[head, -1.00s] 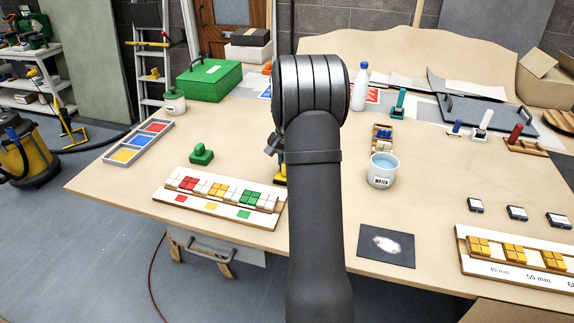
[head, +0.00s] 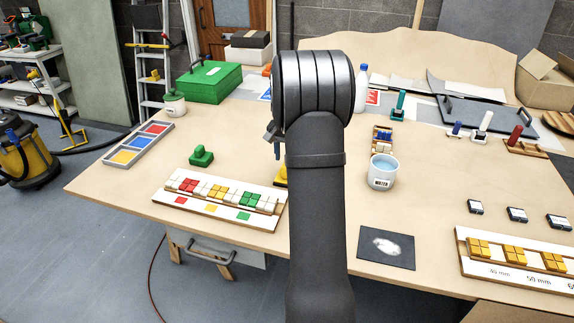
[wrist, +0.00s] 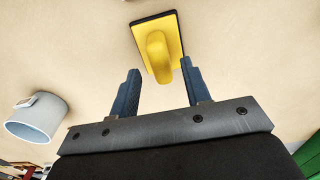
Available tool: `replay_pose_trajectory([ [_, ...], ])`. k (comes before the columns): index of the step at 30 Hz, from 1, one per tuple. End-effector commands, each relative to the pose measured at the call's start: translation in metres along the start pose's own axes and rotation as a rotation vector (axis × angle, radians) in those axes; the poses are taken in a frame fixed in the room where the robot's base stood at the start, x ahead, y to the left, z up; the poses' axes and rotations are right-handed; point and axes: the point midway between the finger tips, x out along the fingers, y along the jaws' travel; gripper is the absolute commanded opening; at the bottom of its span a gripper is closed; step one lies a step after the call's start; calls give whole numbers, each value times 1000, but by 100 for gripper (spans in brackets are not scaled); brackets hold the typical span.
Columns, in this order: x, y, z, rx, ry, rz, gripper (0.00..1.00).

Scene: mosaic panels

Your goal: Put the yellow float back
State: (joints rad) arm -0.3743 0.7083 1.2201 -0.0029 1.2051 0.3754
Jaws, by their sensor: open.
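The yellow float (wrist: 174,24) lies on the tabletop with its raised handle upward in the wrist view. In the head view only a sliver of the float (head: 281,177) shows beside my arm, and the rest is hidden. My gripper (wrist: 160,68) is open and empty, its two dark blue fingers apart. In the wrist view the near end of the handle shows between the fingertips; I cannot tell the height between them. In the head view my gripper (head: 275,143) shows only in part, left of my arm.
A green float-like block (head: 201,156) and a mosaic panel (head: 220,201) are at left. A tray with red, yellow and blue sections (head: 138,143) lies farther left. A water bucket (head: 383,174) stands right of my arm. A green case (head: 209,82) stands behind.

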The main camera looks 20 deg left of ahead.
Motion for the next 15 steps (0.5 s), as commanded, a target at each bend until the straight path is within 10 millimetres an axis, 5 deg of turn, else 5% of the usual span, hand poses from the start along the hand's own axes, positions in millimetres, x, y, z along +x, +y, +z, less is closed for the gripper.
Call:
replay_pose_trajectory([
  [6,-46,0,0,0,2,-1,44],
  [15,-70,0,0,0,0,0,44],
])
